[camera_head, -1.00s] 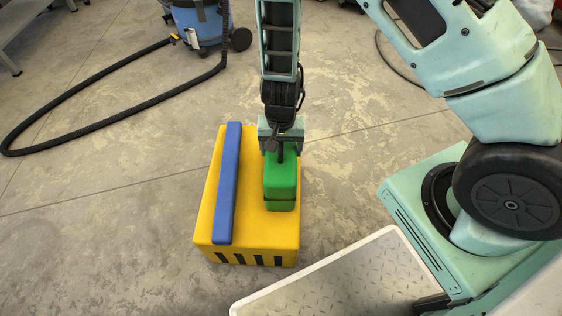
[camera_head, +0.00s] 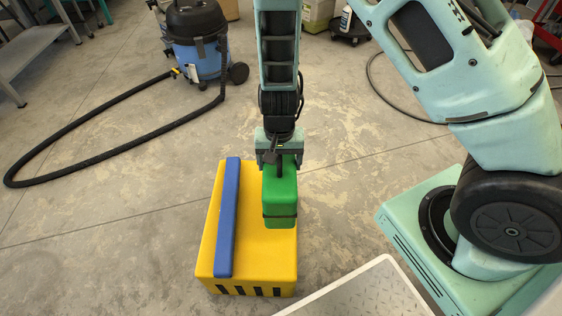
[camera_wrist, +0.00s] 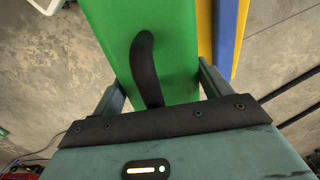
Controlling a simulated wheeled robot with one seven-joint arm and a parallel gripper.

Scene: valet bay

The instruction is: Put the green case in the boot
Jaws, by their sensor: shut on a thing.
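The green case (camera_head: 280,198) is a tall green block with a dark band and a black handle. My gripper (camera_head: 279,166) is shut on it from above, at its handle end. The case hangs upright over the right part of a yellow block (camera_head: 247,270) with a blue bar; its lower end appears raised off the yellow top, though the gap is hard to judge. In the wrist view the green case (camera_wrist: 178,70) fills the middle between my two fingers, with its curved black handle (camera_wrist: 146,68) in front. No car boot is in view.
The yellow block carries a blue bar (camera_head: 228,217) along its left side. A blue and black vacuum cleaner (camera_head: 197,42) stands at the back, its black hose (camera_head: 85,175) looping left on the floor. A grey metal shelf (camera_head: 45,52) is far left. Concrete floor between is clear.

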